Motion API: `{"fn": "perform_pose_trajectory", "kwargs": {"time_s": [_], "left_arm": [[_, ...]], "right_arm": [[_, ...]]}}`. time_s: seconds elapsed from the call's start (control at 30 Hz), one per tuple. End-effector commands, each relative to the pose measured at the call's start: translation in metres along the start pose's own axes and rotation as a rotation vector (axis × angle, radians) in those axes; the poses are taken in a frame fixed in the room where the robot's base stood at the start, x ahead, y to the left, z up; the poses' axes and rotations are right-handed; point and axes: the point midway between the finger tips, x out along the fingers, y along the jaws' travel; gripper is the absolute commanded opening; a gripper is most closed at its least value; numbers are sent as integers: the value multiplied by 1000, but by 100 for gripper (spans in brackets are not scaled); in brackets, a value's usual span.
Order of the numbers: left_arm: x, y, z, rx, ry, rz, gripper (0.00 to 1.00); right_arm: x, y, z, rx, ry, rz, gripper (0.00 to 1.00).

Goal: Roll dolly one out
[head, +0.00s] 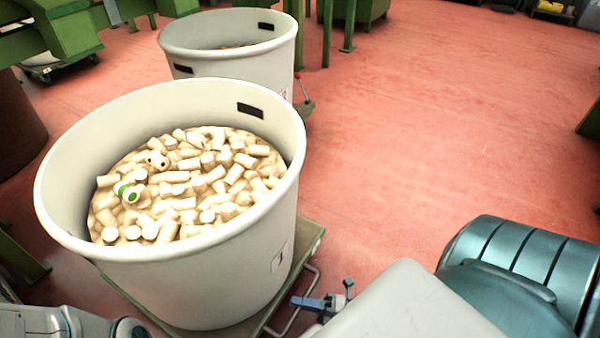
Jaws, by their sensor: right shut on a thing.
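Dolly one (312,248) is a low green platform. It carries a large white round bin (225,275) marked with a "1" label and filled with pale cork stoppers (190,185). A bent metal bar handle (312,275) sticks out from the dolly's right side. My right gripper (322,303) is at this handle, low beside the bin, and is shut on it. The pale forearm partly hides the gripper. My left gripper is not in view; only grey parts of my body show at the bottom left.
A second white bin (225,60) stands close behind the first. A red and metal lever (304,100) shows beside it. Green machine frames (65,30) stand at the upper left. The red floor (430,130) to the right is wide and clear.

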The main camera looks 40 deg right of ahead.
Motion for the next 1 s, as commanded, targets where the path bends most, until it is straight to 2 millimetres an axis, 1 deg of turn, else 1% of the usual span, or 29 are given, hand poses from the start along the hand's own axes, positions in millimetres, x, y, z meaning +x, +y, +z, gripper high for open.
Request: {"fn": "perform_pose_trajectory", "kwargs": {"time_s": [0.03, 0.07, 0.1, 0.2, 0.47, 0.57, 0.67, 0.9, 1.0], "left_arm": [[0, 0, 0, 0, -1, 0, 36], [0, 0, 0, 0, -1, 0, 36], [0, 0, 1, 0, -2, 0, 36], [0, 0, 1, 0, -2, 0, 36], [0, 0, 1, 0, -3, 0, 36], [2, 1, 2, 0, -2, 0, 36], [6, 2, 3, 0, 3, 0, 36], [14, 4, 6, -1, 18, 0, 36], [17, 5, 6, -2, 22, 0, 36]], "right_arm": [[-5, 0, -2, 6, 3, -4, 0], [-5, 0, -2, 6, 4, -4, 0], [-6, 0, -3, 6, 4, -4, 18], [-5, 0, -2, 5, 4, -4, 36], [-4, 0, -2, 4, 3, -3, 36], [-8, 0, -2, 5, 3, -4, 36], [-21, 1, -2, 6, 3, -7, 36], [-70, 1, -1, 6, 2, -7, 36], [-88, 1, -2, 6, 1, -7, 36]]}}
